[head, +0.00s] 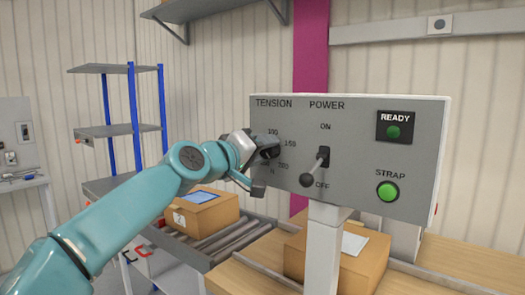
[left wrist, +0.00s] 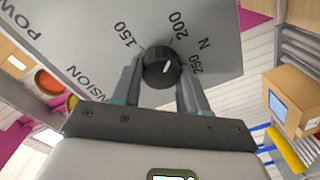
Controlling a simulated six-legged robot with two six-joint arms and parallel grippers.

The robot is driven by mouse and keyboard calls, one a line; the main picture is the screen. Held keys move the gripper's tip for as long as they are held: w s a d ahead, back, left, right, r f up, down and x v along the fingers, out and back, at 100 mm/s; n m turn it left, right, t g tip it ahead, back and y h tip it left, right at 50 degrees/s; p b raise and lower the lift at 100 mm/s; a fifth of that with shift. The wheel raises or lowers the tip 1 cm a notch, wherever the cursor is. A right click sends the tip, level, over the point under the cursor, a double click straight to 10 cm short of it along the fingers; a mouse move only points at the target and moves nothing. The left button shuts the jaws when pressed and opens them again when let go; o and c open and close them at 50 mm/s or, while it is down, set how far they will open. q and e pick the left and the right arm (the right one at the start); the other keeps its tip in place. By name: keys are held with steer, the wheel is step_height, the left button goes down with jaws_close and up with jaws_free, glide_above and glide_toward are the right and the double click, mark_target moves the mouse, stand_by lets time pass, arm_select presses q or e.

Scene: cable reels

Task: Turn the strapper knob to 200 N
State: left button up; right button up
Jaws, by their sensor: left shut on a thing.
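The grey control panel (head: 350,110) carries the TENSION dial on its left side. The black tension knob (left wrist: 162,68) has a white pointer line, which points up and slightly right, roughly toward the 200 mark, in the left wrist view. The marks 150, 200 and 250 N show around it there. My left gripper (head: 265,163) is at the dial, with one finger on each side of the knob, shut on it. In the head view the gripper hides much of the knob and part of the scale. My right gripper is in neither view.
Right of the dial, the POWER lever (head: 316,167) sticks out, its ball end low near OFF. A READY lamp (head: 393,131) and a green STRAP button (head: 388,192) are further right. A blue-post shelf (head: 132,105) stands behind left.

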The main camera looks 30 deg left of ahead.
arm_select(q)
steer(key=shift+f, duration=0.25)
steer(key=o, duration=0.8)
steer(key=shift+o, duration=1.3)
steer(key=shift+r, duration=0.15)
steer(key=s+b, duration=0.3)
steer(key=s, duration=1.3)
steer(key=shift+s+a+r, duration=0.2)
steer(key=shift+a+r, duration=0.05)
steer(key=shift+a, duration=0.15)
